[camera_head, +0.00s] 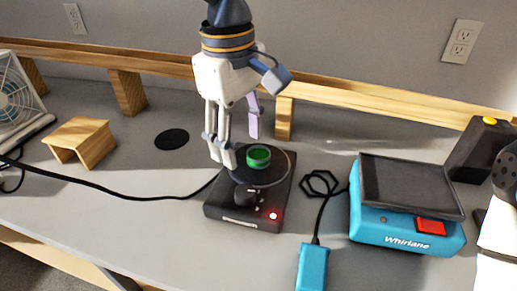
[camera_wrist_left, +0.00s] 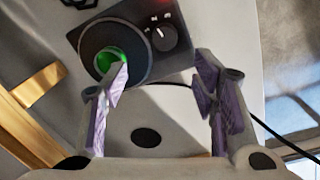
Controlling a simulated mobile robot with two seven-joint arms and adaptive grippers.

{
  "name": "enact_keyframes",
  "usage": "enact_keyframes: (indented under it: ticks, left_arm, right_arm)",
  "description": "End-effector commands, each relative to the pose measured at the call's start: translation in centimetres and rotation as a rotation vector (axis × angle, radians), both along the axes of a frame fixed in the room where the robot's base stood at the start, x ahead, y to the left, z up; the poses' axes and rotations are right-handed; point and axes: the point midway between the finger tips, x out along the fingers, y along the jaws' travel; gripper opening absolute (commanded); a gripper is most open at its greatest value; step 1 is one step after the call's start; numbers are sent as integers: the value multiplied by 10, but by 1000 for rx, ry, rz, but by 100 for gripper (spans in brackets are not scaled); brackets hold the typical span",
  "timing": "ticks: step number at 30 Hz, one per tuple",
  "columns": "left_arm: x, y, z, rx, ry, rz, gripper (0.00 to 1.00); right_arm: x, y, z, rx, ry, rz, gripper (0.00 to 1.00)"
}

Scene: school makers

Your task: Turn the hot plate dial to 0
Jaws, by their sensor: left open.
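The black hot plate (camera_head: 226,212) stands on the grey table, with a round plate on top and a lit red light (camera_head: 274,215) at its front corner. Its black dial (camera_head: 245,197) is at the front; it also shows in the left wrist view (camera_wrist_left: 164,39), with white marks around it too small to read surely. A green round container (camera_head: 258,155) sits on the round plate, partly behind a finger in the wrist view. My left gripper (camera_head: 240,143) is open and empty above the hot plate, its fingers apart and clear of the dial.
A blue Whirlane device (camera_head: 400,238) with a dark top stands to the right, a blue cabled block (camera_head: 312,268) before it. A wooden stand (camera_head: 80,138), black disc (camera_head: 172,139) and fan (camera_head: 14,95) are left. A wooden shelf rail (camera_head: 345,93) runs behind.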

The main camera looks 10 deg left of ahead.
Motion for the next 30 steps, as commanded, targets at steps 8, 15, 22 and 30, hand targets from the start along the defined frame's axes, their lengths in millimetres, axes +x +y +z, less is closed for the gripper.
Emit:
enact_keyframes:
  ticks: [8,15,22,30]
  left_arm:
    - [0,-1,-40,4,4,-1,54]
    - [3,-3,-98,4,3,-2,54]
    - [5,-4,-120,1,-2,0,54]
    - [5,-3,-121,1,-3,0,45]
  right_arm:
    - [-3,0,0,0,7,0,0]
    - [-3,0,-1,0,10,0,0]
    - [-3,0,-1,0,10,0,0]
    - [-3,0,-1,0,10,0,0]
